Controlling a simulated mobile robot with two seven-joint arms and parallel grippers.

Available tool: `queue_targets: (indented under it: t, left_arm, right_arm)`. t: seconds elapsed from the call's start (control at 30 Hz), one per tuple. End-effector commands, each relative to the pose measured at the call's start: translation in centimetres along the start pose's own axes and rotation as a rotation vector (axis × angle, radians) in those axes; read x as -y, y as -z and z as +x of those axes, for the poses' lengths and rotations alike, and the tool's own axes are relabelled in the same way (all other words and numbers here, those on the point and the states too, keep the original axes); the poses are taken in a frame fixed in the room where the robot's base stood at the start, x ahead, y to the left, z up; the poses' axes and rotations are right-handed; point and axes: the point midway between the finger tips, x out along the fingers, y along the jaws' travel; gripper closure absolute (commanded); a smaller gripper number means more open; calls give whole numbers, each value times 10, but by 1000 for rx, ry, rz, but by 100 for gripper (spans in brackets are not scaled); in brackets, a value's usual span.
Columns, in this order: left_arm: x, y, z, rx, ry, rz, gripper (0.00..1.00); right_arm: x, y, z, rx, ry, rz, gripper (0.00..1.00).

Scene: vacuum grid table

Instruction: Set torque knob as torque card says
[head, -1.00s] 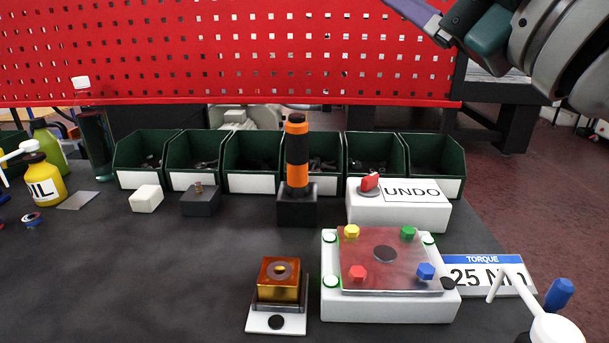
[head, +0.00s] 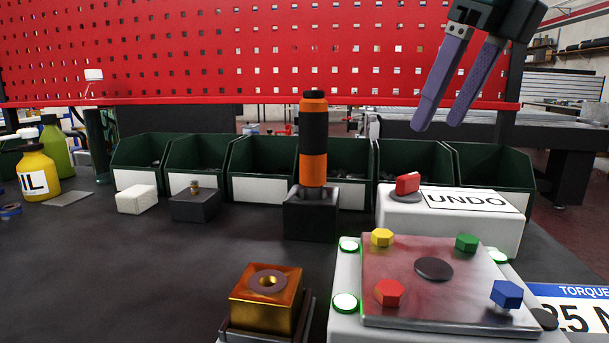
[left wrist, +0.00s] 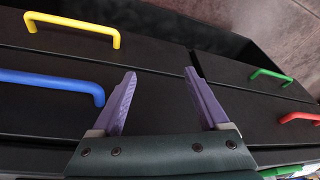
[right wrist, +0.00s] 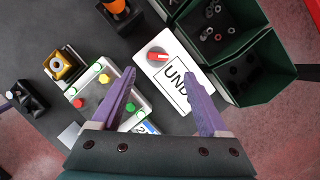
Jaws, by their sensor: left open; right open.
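The torque card (head: 575,312) is white with a blue "TORQUE" band and "25 N" showing; the right edge cuts it off. It also shows in part in the right wrist view (right wrist: 147,127). An orange and black upright cylinder (head: 313,140) stands in a black block (head: 311,215). A red knob (head: 407,184) sits on a white block marked "UNDO" (head: 465,201). I cannot tell which part is the torque knob. My right gripper (head: 437,124) is open and empty, pointing down, high above the UNDO block. My left gripper (left wrist: 160,74) is open and empty over black drawers.
A white box (head: 345,325) carries a clear plate with yellow, green, red and blue hex bolts. A gold block with a hole (head: 266,296) stands left of it. Green bins (head: 262,170) line the back before a red pegboard (head: 200,50). The dark table at left front is clear.

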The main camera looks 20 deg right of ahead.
Motion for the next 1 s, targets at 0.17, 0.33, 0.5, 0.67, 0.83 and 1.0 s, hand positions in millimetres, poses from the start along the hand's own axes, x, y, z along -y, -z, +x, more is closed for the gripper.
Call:
queue_targets:
  t: [0.17, 0.33, 0.5, 0.67, 0.83, 1.0]
  left_arm:
    - [-1, -10, 31, 0, 0, 0, 22]
    - [-2, -15, 49, -1, 1, 0, 22]
    - [-2, -18, 57, -1, 1, 1, 22]
    - [-2, -18, 57, -1, 1, 1, 22]
    - [-2, -18, 57, -1, 1, 1, 22]
    - [-2, -18, 57, -1, 1, 1, 22]
  right_arm:
    - [-2, 4, 43, -2, -5, -3, 22]
    - [-3, 3, 71, -1, -6, -4, 22]
    - [-3, 1, 85, 0, -6, -5, 22]
    - [-2, 0, 87, 1, -5, -5, 22]
    - [-2, 0, 86, 1, -5, -5, 24]
    - [-2, 0, 86, 1, -6, -5, 43]
